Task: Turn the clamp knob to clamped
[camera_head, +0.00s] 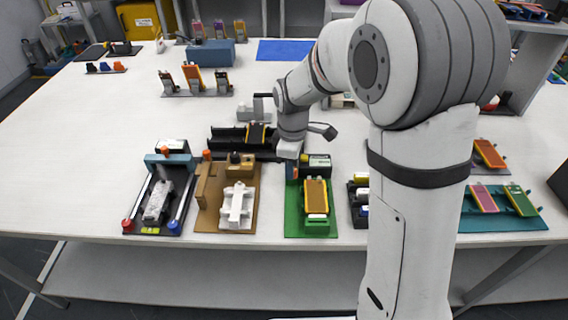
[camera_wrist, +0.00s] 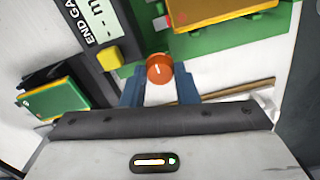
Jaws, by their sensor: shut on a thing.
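The clamp knob (camera_wrist: 159,69) is a round orange knob with a pale pointer mark, at the green fixture (camera_head: 311,230). In the wrist view the green plate (camera_wrist: 215,42) lies just beyond the knob. My gripper (camera_wrist: 160,80) has its two blue fingers on either side of the knob and is shut on it. In the head view my gripper (camera_head: 293,163) is at the back left corner of the green fixture and mostly hides the knob. An orange pouch cell (camera_head: 316,192) lies on the fixture. I cannot tell which setting the pointer marks.
A black end gauge (camera_head: 320,161) with a display and a yellow button (camera_wrist: 109,58) stands close to the knob. A brown fixture (camera_head: 206,218) is to the left, and a dark block with cells (camera_head: 357,216) is to the right. The table's front edge is close.

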